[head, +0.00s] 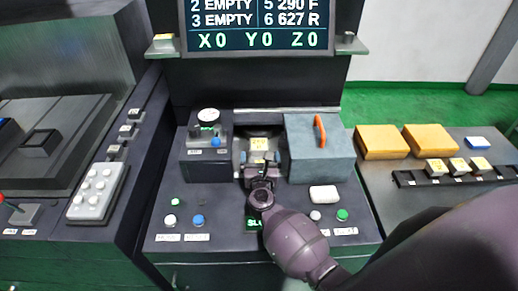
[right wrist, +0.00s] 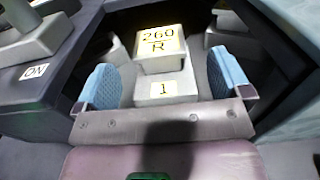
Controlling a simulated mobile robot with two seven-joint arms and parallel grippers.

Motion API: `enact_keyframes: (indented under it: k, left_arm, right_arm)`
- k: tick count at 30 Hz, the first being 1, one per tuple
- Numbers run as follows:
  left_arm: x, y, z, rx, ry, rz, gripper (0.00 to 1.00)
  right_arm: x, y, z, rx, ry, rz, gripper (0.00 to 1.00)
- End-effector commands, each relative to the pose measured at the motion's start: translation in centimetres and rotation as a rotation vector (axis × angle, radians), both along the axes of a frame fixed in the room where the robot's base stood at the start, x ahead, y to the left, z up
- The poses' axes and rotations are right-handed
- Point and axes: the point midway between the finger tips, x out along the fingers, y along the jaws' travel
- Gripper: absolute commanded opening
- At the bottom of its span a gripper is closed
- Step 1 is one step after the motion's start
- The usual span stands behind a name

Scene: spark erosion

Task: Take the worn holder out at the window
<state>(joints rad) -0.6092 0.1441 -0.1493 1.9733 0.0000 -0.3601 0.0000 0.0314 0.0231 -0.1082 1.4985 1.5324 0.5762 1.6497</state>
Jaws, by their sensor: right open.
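The holder (right wrist: 158,60) is a pale block with a yellow-topped label reading 260 R. It sits in the window recess on a pale base marked 1 (right wrist: 163,90). In the head view the holder (head: 259,144) shows just beyond my right gripper (head: 258,172). In the right wrist view my right gripper (right wrist: 165,78) is open, its two blue pads standing apart on either side of the base and the near part of the holder. My left gripper is not in view.
A dark box with a gauge (head: 207,145) stands left of the recess, a grey box with an orange handle (head: 320,150) right. Buttons line the console front. At right are yellow blocks (head: 381,142) and a dark rack (head: 455,173). A screen (head: 258,25) hangs above.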

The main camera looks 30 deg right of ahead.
Motion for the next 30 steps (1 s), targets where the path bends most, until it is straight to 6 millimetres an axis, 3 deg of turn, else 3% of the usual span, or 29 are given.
enact_keyframes:
  k: [9,19,30]
  left_arm:
    - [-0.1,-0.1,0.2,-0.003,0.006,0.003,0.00]
    - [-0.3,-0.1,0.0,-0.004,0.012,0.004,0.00]
    - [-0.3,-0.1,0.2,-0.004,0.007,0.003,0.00]
  right_arm:
    - [3.5,-1.5,-0.1,-0.003,-0.001,0.001,0.96]
    - [3.8,-1.7,-0.2,-0.001,0.000,0.000,0.94]
    - [3.8,-1.7,-0.2,-0.001,0.000,0.001,0.38]
